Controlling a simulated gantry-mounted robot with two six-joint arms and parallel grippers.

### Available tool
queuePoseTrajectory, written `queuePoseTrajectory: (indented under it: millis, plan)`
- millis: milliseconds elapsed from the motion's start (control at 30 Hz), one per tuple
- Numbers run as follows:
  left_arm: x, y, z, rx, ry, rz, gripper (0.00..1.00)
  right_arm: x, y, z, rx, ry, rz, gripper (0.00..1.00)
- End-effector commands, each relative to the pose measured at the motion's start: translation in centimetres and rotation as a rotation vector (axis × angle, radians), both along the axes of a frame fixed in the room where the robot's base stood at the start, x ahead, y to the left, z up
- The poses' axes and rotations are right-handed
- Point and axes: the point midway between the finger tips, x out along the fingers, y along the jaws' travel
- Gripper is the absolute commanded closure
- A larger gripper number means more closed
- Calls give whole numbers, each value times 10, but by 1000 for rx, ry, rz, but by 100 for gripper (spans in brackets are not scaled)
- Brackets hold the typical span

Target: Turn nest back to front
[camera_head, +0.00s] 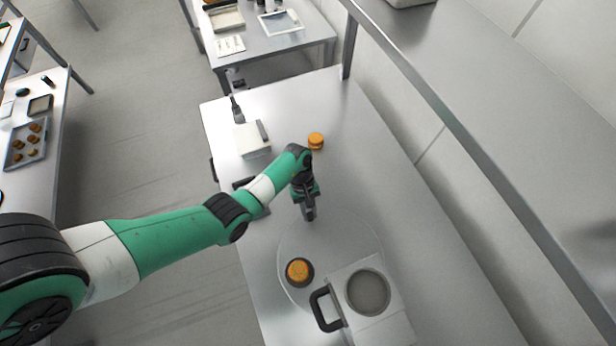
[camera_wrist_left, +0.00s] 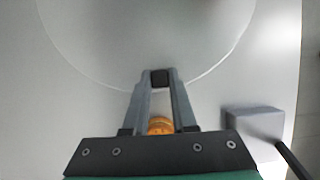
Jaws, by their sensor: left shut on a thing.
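A pale round turntable (camera_head: 335,232) lies on the steel table; its edge also shows in the left wrist view (camera_wrist_left: 150,40). An orange round (camera_head: 299,270) sits in a dark round nest (camera_head: 291,281) on the turntable's left front part. My left gripper (camera_head: 309,216) points down at the turntable's far edge. In the left wrist view its fingertips (camera_wrist_left: 160,78) are shut on a small dark knob (camera_wrist_left: 160,76) by the disc's rim. My right gripper is not in view.
A pale block with a grey round top (camera_head: 368,293) and black handle (camera_head: 322,310) stands at the turntable's right front. Another orange round (camera_head: 316,141) and a white box (camera_head: 252,140) lie behind my left arm. A shelf (camera_head: 480,130) runs along the right.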

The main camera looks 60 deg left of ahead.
Motion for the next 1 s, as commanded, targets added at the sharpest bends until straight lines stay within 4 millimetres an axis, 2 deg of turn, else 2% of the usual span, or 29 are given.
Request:
queuePoseTrajectory:
  millis: [233, 267, 400, 767, 867, 1000]
  plan:
    - [1, 0, -1, 1, -5, -1, 100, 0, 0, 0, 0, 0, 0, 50]
    - [1, 0, -1, 1, -5, -1, 70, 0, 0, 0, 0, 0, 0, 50]
    - [1, 0, -1, 1, -5, 0, 45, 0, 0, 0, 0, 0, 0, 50]
    - [2, 2, 5, 1, -4, 1, 45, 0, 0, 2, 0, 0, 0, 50]
    - [3, 8, 20, 2, -6, 1, 45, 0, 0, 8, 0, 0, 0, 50]
    - [6, 20, 51, 2, -8, 2, 45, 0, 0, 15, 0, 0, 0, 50]
